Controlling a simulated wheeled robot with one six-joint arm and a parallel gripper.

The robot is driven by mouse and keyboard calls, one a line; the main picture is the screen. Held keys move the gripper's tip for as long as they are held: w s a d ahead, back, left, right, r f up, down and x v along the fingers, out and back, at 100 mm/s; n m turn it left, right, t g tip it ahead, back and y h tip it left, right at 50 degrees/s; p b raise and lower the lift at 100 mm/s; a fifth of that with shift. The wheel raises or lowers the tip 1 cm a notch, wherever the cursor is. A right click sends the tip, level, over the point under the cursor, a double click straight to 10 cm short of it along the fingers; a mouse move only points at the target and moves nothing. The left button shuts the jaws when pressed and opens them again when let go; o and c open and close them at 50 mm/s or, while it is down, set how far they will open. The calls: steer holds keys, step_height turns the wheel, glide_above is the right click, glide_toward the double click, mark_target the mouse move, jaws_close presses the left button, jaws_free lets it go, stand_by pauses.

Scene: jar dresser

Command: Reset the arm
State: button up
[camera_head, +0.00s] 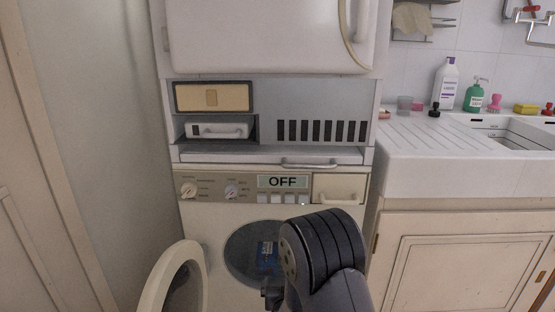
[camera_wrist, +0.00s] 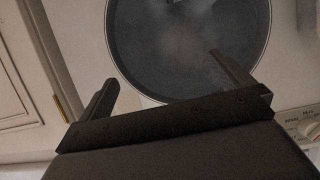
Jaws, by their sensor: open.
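My gripper (camera_wrist: 163,69) is open, with its two dark fingers spread and nothing between them in the wrist view. It points toward the round opening (camera_wrist: 185,45) of the washing machine, which looks turned over in that view. In the head view my dark arm stands bent in front of the washing machine (camera_head: 215,215), partly covering the right of its opening. The gripper is mostly hidden there behind and below my arm. A blue item (camera_head: 265,254) shows inside the drum.
The round washer door (camera_head: 158,282) stands open at the lower left. The display reads OFF (camera_head: 283,181). A white sink counter (camera_head: 440,170) with bottles stands at right, above a cabinet (camera_head: 465,260). A wall and a panelled door (camera_head: 40,230) bound the left.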

steer(key=shift+s+d+r, duration=0.3)
steer(key=shift+d+r, duration=0.1)
steer(key=shift+d, duration=0.15)
